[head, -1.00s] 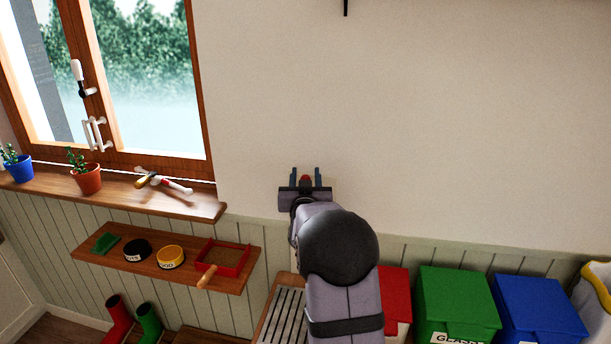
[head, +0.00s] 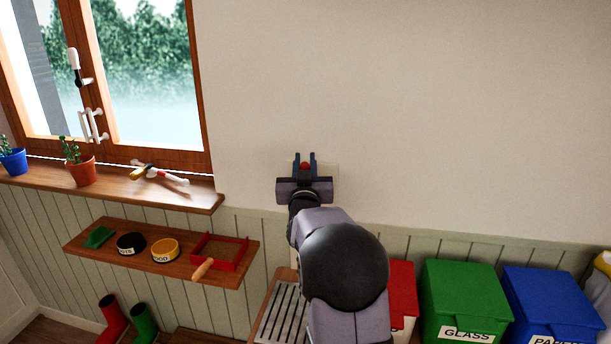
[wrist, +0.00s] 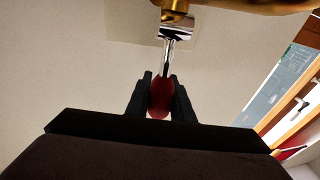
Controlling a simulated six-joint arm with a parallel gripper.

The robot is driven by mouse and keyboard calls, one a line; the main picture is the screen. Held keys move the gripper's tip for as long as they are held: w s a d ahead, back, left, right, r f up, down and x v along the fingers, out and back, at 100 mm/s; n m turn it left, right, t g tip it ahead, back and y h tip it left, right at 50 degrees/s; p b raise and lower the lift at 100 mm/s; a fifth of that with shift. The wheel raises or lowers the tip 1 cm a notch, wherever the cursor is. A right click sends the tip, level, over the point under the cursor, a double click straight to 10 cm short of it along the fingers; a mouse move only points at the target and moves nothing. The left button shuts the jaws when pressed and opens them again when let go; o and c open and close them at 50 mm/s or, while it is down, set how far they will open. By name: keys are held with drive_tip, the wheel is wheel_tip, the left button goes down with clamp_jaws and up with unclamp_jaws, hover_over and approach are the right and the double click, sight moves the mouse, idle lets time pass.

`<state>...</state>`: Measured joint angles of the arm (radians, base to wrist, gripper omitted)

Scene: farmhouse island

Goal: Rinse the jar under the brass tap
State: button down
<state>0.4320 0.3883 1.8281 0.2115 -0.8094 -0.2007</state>
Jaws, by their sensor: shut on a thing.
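My gripper (head: 305,165) is raised in front of the wall, with its fingers pointing up in the head view. It is shut on a red rounded knob (wrist: 160,97), which sits between the fingertips in the wrist view. A shiny metal stem (wrist: 167,58) runs from the knob towards brass metalwork (wrist: 178,7) at the top edge of the wrist view. The brass part is cut off there, so I cannot tell its whole shape. The jar is not visible in either view. I see no running water.
A slatted rack (head: 280,312) lies below my arm. Red (head: 402,290), green (head: 462,295) and blue (head: 550,300) bins stand to the right. A wooden shelf (head: 225,280) with bowls and a red tray is at left, below the windowsill (head: 115,185). The wall at upper right is bare.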

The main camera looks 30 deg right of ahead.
drive_tip(key=shift+s+a+b, duration=0.15)
drive_tip(key=shift+b, duration=0.45)
drive_tip(key=c, duration=1.6)
unclamp_jaws()
drive_tip(key=shift+o, duration=0.2)
drive_tip(key=shift+t, duration=0.3)
drive_tip(key=b+v, duration=0.3)
drive_tip(key=v, duration=0.3)
drive_tip(key=shift+s+a, duration=0.25)
drive_tip(key=shift+s, duration=0.05)
drive_tip(key=shift+s+a, duration=0.15)
drive_tip(key=shift+s, duration=0.1)
